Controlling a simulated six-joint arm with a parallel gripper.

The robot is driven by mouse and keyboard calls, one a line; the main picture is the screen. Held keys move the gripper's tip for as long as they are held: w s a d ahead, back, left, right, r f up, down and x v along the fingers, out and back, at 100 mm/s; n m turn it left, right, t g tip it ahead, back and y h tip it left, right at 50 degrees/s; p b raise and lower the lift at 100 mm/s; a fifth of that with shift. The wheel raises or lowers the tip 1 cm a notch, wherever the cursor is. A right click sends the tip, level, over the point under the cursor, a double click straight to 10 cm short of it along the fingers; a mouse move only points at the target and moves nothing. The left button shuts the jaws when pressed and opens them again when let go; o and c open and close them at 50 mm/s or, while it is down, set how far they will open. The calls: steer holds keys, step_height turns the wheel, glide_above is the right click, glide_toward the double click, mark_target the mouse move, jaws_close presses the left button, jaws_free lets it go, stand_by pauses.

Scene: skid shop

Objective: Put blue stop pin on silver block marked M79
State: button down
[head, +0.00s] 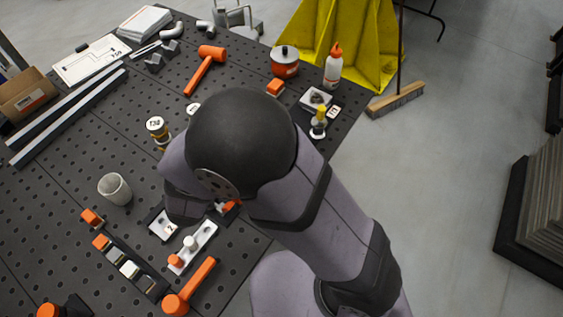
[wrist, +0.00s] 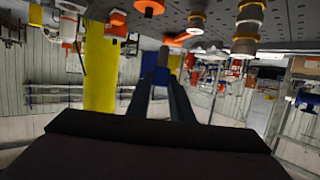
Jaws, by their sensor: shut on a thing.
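In the wrist view my gripper (wrist: 162,76) has its two dark fingers closed together on a small grey piece (wrist: 163,57) at their tips. The piece looks grey in this light, and I cannot tell whether it is the blue stop pin. In the head view my arm hides the gripper and the piece. Light metal blocks lie on the bench: one block in a dark tray (head: 158,229), and a long pale plate (head: 204,238) with upright knobs. No M79 mark is readable, so I cannot tell which block carries it.
The perforated dark bench (head: 70,195) holds a white cup (head: 114,188), an orange mallet (head: 206,66), a second orange-handled tool (head: 190,287), an orange pot (head: 285,66) and a bottle (head: 333,66). A yellow stand (head: 345,35) is behind. Bare bench shows left of the cup.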

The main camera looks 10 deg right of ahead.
steer(key=s+d+r+m+g+h, duration=0.15)
steer(key=s+d+m+h, duration=0.25)
steer(key=d, duration=0.4)
steer(key=s+d+m+g+h, duration=0.3)
steer(key=d+h, duration=0.1)
steer(key=d, duration=0.5)
step_height(320, 180, down, 6)
steer(key=shift+a+f+p, duration=0.2)
steer(key=shift+a+p, duration=0.1)
steer(key=shift+p, duration=0.05)
steer(key=shift+t, duration=0.25)
steer(key=shift+f+p, duration=0.3)
steer(key=shift+f, duration=1.55)
steer(key=shift+f, duration=0.15)
steer(key=c, duration=1.6)
jaws_free()
steer(key=shift+r, duration=0.2)
